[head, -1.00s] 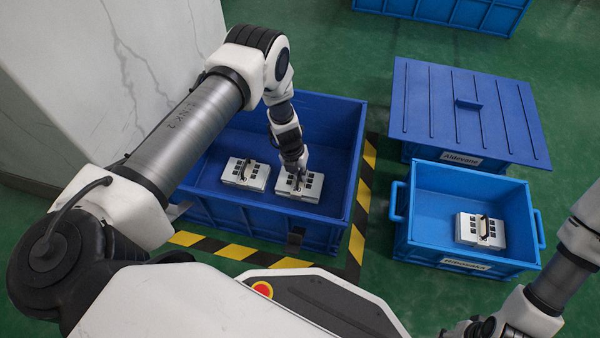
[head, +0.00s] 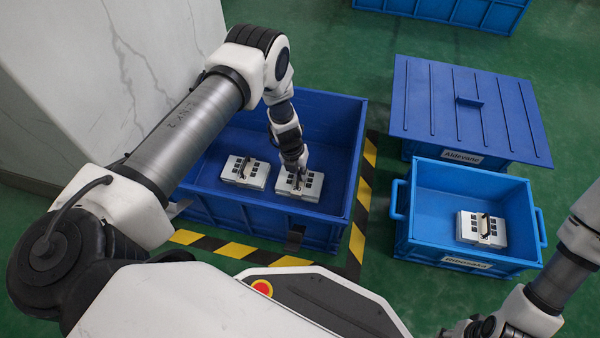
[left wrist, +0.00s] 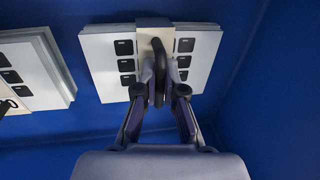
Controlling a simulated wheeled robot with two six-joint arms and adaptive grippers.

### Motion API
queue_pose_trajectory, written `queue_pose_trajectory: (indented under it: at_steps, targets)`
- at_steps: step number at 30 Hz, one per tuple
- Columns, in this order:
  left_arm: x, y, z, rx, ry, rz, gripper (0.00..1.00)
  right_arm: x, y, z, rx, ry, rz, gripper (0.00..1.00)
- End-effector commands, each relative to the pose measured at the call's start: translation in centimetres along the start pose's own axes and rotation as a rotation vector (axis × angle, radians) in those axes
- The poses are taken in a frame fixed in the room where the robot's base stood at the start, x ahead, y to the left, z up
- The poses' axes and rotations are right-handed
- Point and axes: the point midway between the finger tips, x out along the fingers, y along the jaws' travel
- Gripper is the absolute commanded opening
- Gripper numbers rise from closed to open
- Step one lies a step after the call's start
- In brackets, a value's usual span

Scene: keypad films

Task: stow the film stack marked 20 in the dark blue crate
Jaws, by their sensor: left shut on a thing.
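The dark blue crate (head: 342,185) stands open at the centre left. Two white film stacks with black keys lie side by side inside it: a left one (head: 243,171) and a right one (head: 312,186). My left gripper (head: 298,168) is shut on the dark handle of the right stack, which seems to rest on the crate floor. The left wrist view shows the fingers (left wrist: 162,85) closed around this handle, with the held stack (left wrist: 105,62) flat below. I cannot read a 20 on any stack. My right gripper (head: 468,328) is partly cut off at the bottom edge.
A lighter blue crate (head: 413,245) at the right holds another film stack (head: 470,230). Behind it stands a crate with a closed ribbed lid (head: 440,100), labelled Aldevane. A marble-patterned pillar (head: 120,70) stands at the left. Yellow-black floor tape (head: 357,240) edges the open crate.

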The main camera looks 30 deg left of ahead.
Motion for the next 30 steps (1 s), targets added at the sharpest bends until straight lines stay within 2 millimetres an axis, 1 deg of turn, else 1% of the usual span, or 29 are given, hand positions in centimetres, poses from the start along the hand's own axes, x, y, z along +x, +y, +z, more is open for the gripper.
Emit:
queue_pose_trajectory:
  at_steps: [2,3,4,5,14,17,20,27,30]
  targets:
    - [0.0,0.0,0.0,0.000,0.000,0.000,0.00,0.0,0.0,0.0,0.000,0.000,0.000,0.40]
    - [0.0,0.0,0.0,0.000,0.000,0.000,0.22,0.0,0.0,0.0,0.000,0.000,0.000,0.40]
    - [0.0,0.0,0.0,0.000,0.000,0.000,0.33,0.0,0.0,0.0,0.000,0.000,0.000,0.40]
    - [0.0,0.0,0.0,0.000,0.000,0.000,0.38,0.0,0.0,0.0,0.000,0.000,0.000,0.40]
    - [-0.1,0.0,0.0,0.000,0.000,0.000,0.38,0.0,0.0,0.0,0.000,0.000,0.000,0.40]
    - [-1.0,0.0,0.1,0.000,-0.002,0.000,0.38,0.0,0.0,0.0,0.000,0.000,0.000,0.40]
    - [-2.9,0.0,0.1,-0.002,-0.002,-0.001,0.38,0.0,0.0,0.0,0.000,0.000,0.000,0.40]
    - [-9.0,0.0,0.1,0.000,-0.002,-0.001,0.38,0.0,0.0,0.0,0.000,0.000,0.000,0.40]
    - [-10.8,0.0,0.1,0.000,-0.001,-0.001,0.38,0.0,0.0,0.0,0.000,0.000,0.000,0.40]
